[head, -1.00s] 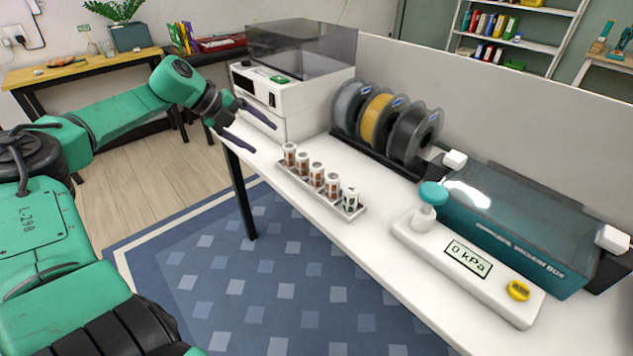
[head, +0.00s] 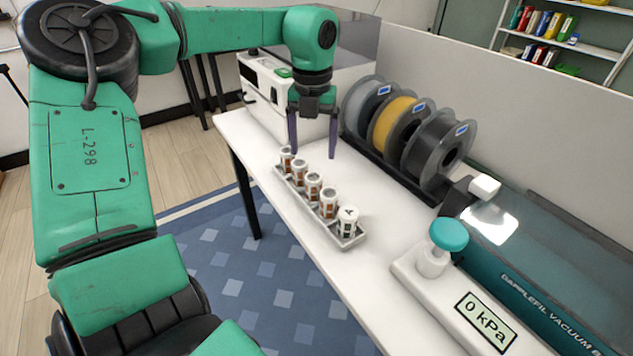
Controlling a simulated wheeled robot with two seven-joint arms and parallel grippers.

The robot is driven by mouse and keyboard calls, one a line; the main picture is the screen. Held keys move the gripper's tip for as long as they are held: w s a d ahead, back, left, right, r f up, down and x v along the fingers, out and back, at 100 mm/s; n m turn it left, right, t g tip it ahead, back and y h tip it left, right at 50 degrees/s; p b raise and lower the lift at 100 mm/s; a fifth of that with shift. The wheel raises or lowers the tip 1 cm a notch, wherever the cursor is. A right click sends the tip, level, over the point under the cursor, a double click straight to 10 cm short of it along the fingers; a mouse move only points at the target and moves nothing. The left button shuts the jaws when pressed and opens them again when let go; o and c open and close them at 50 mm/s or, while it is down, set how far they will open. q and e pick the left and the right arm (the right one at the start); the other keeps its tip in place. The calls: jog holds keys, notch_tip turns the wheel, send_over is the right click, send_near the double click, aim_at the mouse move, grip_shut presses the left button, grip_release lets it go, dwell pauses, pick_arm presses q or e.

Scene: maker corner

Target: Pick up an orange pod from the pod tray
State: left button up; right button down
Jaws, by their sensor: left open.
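The pod tray (head: 353,242) is a narrow grey-white tray along the left edge of the white table. Several white pods stand upright in a row in it. Most have orange-brown labels, such as the far orange pod (head: 286,160) and a middle orange pod (head: 312,187). The nearest pod (head: 347,221) has a dark label with a letter. My left gripper (head: 312,150) points down at the far end of the tray, open and empty. One finger overlaps the far pod in the picture; I cannot tell if they touch. My right gripper is out of view.
A row of filament spools (head: 408,130) stands right of the tray. A white machine (head: 262,85) is behind my left gripper. A vacuum box (head: 540,265) and its pump base with a 0 kPa display (head: 486,322) fill the right front. White table surface is clear between tray and spools.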

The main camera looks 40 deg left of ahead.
pick_arm(q)
send_over(313, 176)
jog(key=f, duration=0.4)
jog(key=shift+d, duration=0.2)
notch_tip(313, 176, down, 6)
jog(key=shift+s+a+r+p, duration=0.1)
jog(key=shift+a+r+p, duration=0.05)
jog(key=shift+r+p, duration=0.15)
jog(key=shift+f, duration=0.3)
grip_shut()
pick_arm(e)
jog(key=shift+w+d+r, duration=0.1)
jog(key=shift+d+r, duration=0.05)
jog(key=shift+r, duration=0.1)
pick_arm(q)
jog(key=shift+r, duration=0.15)
